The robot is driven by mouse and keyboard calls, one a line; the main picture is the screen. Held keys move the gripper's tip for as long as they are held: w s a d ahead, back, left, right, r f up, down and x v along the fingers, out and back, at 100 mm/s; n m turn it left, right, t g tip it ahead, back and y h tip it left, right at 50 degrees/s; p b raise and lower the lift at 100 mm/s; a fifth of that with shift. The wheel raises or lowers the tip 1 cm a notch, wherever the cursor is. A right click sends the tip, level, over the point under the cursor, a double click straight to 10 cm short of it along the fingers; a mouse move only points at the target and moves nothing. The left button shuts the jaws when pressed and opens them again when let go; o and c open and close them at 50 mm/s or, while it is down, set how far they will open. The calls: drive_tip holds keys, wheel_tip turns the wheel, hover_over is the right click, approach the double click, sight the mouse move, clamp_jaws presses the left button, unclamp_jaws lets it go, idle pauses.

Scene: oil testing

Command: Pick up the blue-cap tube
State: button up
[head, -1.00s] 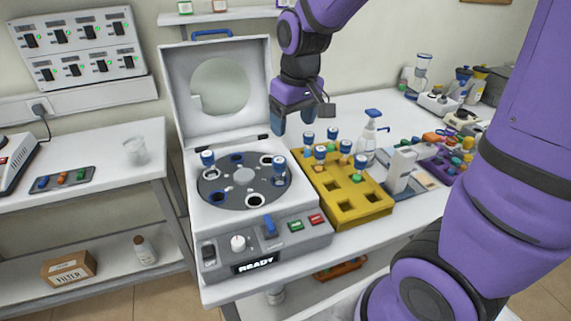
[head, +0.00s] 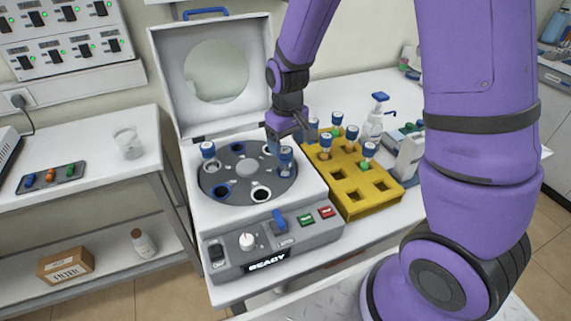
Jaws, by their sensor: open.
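A blue-cap tube (head: 286,156) stands in the right side of the centrifuge rotor (head: 240,187). Another blue-cap tube (head: 208,150) stands at the rotor's left. My gripper (head: 288,142) is open and points down just above and around the top of the right rotor tube; I cannot tell whether it touches the cap. The yellow rack (head: 352,208) to the right holds several more tubes with blue and white caps, such as one blue-cap tube (head: 326,142). The gripper partly covers the rack's far left tubes.
The centrifuge lid (head: 165,85) stands open behind the rotor. Its front panel shows a lit READY display (head: 270,261). A pump bottle (head: 373,128) and a white device (head: 408,158) stand right of the rack. A beaker (head: 128,143) is on the left table.

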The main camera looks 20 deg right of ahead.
sight(285, 150)
drive_tip(key=shift+w+f, duration=0.2)
drive_tip(key=shift+f, duration=1.15)
drive_tip(key=shift+w+f, duration=0.15)
drive_tip(key=shift+f, duration=1.2)
drive_tip(key=shift+a, duration=0.1)
drive_tip(key=shift+c, duration=0.2)
drive_tip(key=c, duration=1)
